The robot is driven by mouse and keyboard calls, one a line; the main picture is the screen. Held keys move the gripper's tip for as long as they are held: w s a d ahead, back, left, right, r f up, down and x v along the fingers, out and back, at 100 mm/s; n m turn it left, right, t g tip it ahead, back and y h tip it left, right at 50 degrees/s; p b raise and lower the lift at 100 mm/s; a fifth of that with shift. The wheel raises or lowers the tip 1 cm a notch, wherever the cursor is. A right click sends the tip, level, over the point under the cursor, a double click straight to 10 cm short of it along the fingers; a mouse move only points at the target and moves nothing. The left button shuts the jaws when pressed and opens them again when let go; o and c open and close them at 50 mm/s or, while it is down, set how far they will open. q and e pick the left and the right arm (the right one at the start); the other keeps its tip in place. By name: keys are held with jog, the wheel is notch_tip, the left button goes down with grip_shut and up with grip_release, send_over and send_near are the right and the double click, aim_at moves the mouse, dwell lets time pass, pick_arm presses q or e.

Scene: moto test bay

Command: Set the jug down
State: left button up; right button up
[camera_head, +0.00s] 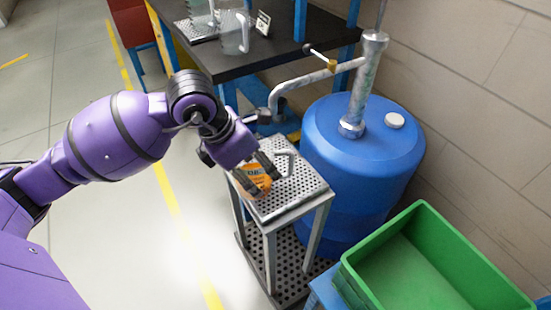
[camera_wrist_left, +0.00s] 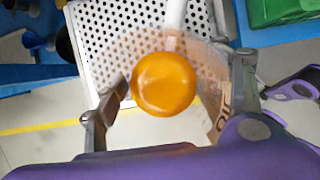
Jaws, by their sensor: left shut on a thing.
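The jug is at the near left part of the perforated stand top (camera_head: 300,198). I cannot tell whether its base touches the plate.
A blue drum (camera_head: 350,190) with a pipe and tap (camera_head: 300,82) stands just behind the stand. A green crate (camera_head: 440,235) is at the lower right. A black bench (camera_head: 285,50) at the back holds clear jugs (camera_head: 235,36) and a small card (camera_head: 262,23).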

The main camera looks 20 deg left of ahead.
pick_arm(q)
jog(key=shift+w+d, duration=0.4)
jog(key=shift+w, duration=0.1)
jog(key=w+d, duration=0.2)
jog(key=w, duration=0.1)
jog(key=shift+w+d, duration=0.1)
jog(key=shift+d, duration=0.25)
jog(key=shift+f, duration=0.1)
jog(key=shift+a, duration=0.1)
jog(key=o, duration=1.5)
jog(key=shift+c, duration=0.2)
jog(key=o, duration=0.5)
jog(key=shift+c, duration=0.2)
